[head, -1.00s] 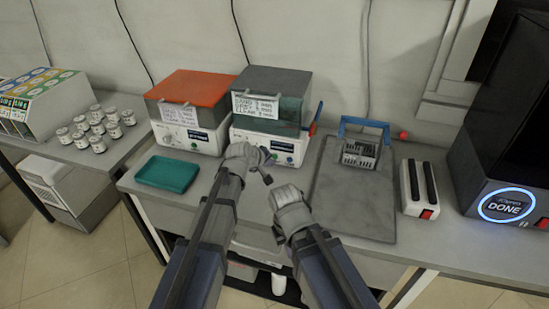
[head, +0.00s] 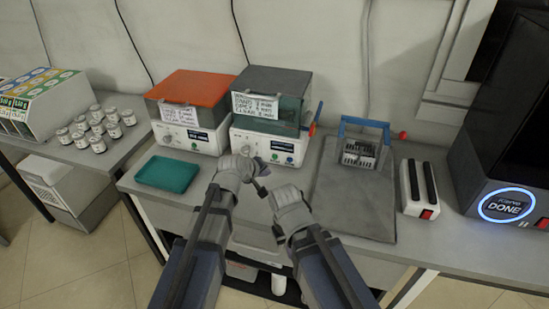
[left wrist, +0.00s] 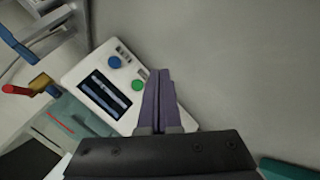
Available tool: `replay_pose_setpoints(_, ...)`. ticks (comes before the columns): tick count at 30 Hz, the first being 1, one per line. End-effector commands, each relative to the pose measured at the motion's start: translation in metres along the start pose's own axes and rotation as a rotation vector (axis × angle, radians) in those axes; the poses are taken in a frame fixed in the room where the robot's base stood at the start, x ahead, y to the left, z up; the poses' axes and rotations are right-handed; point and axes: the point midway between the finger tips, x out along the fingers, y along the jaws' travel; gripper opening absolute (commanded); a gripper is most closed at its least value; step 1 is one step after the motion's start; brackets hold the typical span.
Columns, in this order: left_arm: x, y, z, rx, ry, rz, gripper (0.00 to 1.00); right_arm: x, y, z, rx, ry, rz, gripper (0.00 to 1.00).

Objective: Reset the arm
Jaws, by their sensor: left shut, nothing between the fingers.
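My left gripper (head: 262,181) is in front of the grey-lidded machine at the front of the bench, apart from it. In the left wrist view its two fingers (left wrist: 159,100) lie together, with nothing between them. Behind them in that view is a white control panel (left wrist: 104,85) with a dark screen and blue and green buttons. My right arm reaches in beside the left one, ending in a grey wrist (head: 290,205); its fingertips cannot be made out.
The orange-lidded machine (head: 188,90) and the grey-lidded machine (head: 275,82) stand at the back. A teal tray (head: 167,174) lies left. Right are a grey mat (head: 345,212) with a blue-handled rack (head: 360,152), a white two-slot block (head: 418,188) and a black machine reading DONE (head: 500,165).

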Motion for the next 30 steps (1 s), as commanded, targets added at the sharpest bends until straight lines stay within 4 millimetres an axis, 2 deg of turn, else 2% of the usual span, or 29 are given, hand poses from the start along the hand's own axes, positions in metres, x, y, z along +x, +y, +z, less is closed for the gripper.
replay_pose_setpoints(14, 0.0, 0.0, 0.0, 0.0, 0.0, 0.0, 0.0, 0.0, 0.0, 0.0, 0.0, 0.0, 0.0, 0.0)
replay_pose_setpoints(17, -0.009, 0.0, 0.008, 0.037, -0.023, -0.024, 0.0, -0.009, 0.001, 0.001, 0.0, 0.0, 0.0, 0.0)
replay_pose_setpoints(20, -0.037, -0.005, 0.037, 0.181, -0.112, -0.116, 0.0, -0.033, 0.003, 0.002, 0.0, 0.0, 0.0, 0.0)
replay_pose_setpoints(24, -0.098, -0.03, 0.088, 0.473, -0.315, -0.309, 0.0, -0.071, 0.007, 0.004, 0.0, 0.0, 0.0, 0.0)
replay_pose_setpoints(27, -0.14, -0.05, 0.112, 0.642, -0.453, -0.426, 0.0, -0.091, 0.009, 0.005, 0.001, 0.0, 0.0, 0.0)
replay_pose_setpoints(30, -0.175, -0.065, 0.126, 0.759, -0.563, -0.513, 0.0, -0.104, 0.01, 0.006, 0.001, 0.0, 0.0, 0.0)
